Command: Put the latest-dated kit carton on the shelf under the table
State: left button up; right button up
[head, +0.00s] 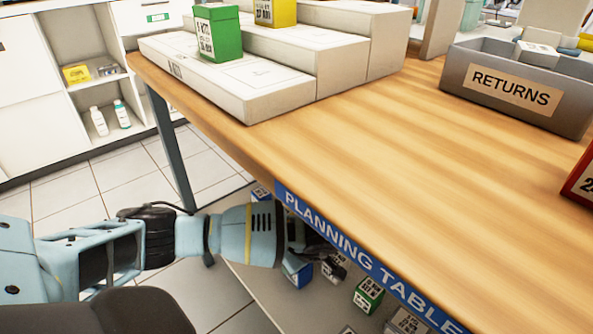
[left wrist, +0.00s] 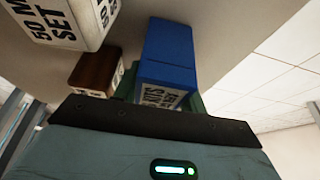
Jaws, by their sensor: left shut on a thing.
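My left gripper (head: 312,250) reaches in under the edge of the planning table (head: 440,140), over the shelf (head: 262,290) below it. It is shut on what looks like a blue carton (head: 297,273). In the left wrist view the blue carton (left wrist: 172,55) lies straight ahead of the gripper, with printed text on its end. The fingertips are mostly hidden there. A green carton (head: 368,295) stands on the shelf to the right. A green carton (head: 217,34) and a yellow carton (head: 276,12) stand on the white stepped stand. My right gripper is out of view.
In the left wrist view, a white carton (left wrist: 62,20) and a brown carton (left wrist: 92,70) are close beside the blue one. A grey RETURNS bin (head: 520,88) and a red carton (head: 582,182) are on the tabletop. A table leg (head: 170,150) stands left of the shelf.

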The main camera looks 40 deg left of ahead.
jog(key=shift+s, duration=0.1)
pick_arm(q)
jog(key=shift+f, duration=0.2)
jog(key=o, duration=0.9)
jog(key=shift+o, duration=0.4)
jog(key=shift+r, duration=0.1)
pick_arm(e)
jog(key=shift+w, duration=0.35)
pick_arm(q)
jog(key=shift+r, duration=0.35)
jog(key=p+v, duration=0.4)
jog(key=v, duration=0.7)
jog(key=shift+d+r, duration=0.15)
jog(key=shift+r, duration=0.1)
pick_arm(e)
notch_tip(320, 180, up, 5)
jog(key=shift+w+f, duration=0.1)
